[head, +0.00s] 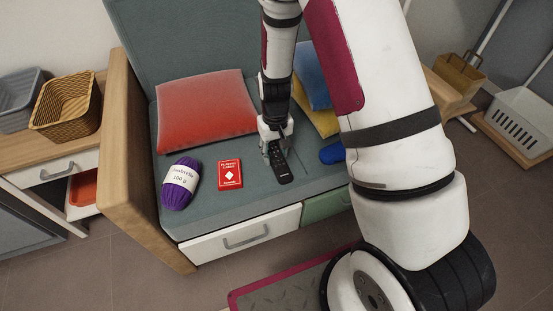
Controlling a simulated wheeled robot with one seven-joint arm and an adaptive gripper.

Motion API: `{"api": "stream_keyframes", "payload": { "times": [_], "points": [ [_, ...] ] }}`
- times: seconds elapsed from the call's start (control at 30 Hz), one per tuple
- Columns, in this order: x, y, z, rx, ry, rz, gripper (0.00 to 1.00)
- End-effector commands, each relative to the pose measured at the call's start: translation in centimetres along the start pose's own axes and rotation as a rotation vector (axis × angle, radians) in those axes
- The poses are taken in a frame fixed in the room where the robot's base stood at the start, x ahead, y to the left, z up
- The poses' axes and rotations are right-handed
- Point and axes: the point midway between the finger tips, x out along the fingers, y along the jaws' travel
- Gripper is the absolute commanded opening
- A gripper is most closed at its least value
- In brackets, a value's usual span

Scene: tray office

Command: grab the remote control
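The remote control (281,168) is black and slim, with rows of small buttons. It shows in the head view on the grey-green seat (220,212), near the middle of the cushion. My gripper (274,148) points down at its far end, with the fingertips at or around that end. Whether the fingers touch or grip it is too small to tell. The remote's far end is partly hidden by the gripper. I cannot tell whether it is lifted off the seat.
A red card box (230,175) and a purple yarn ball (180,184) lie left of the remote. A red cushion (205,108) leans behind them. A dark blue object (332,153) lies to the right, partly hidden by my arm. A wooden armrest (140,165) bounds the seat's left side.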

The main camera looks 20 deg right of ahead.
Motion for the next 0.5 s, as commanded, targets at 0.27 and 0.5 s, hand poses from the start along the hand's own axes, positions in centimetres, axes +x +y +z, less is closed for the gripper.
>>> {"api": "stream_keyframes", "payload": {
  "times": [0.27, 0.5],
  "points": [
    [0.0, 0.0, 0.02, 0.0, -0.001, 0.0, 0.08],
    [-0.38, 0.0, 0.02, 0.0, 0.0, 0.0, 0.08]
  ]
}}
